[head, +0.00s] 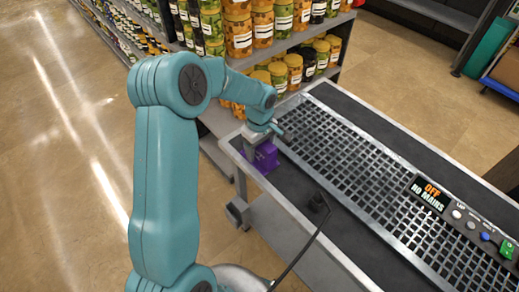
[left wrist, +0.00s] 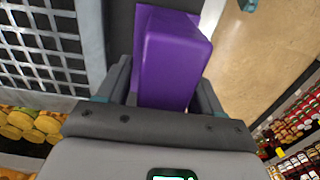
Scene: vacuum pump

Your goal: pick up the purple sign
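The purple sign (head: 262,158) is at the near left corner of the bench in the head view, below my left gripper (head: 264,136). In the left wrist view the purple sign (left wrist: 172,58) is a smooth block between the fingers of my left gripper (left wrist: 164,85). One finger lies close along each side of it. I cannot tell whether both fingers press on it. The sign's lower part is hidden in the wrist view. My right gripper is in neither view.
A metal grid (head: 370,172) fills the bench's middle. A small black fitting with a cable (head: 316,202) sits nearby. Shelves of jars (head: 265,35) stand close behind the arm. Open floor (head: 60,150) lies left.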

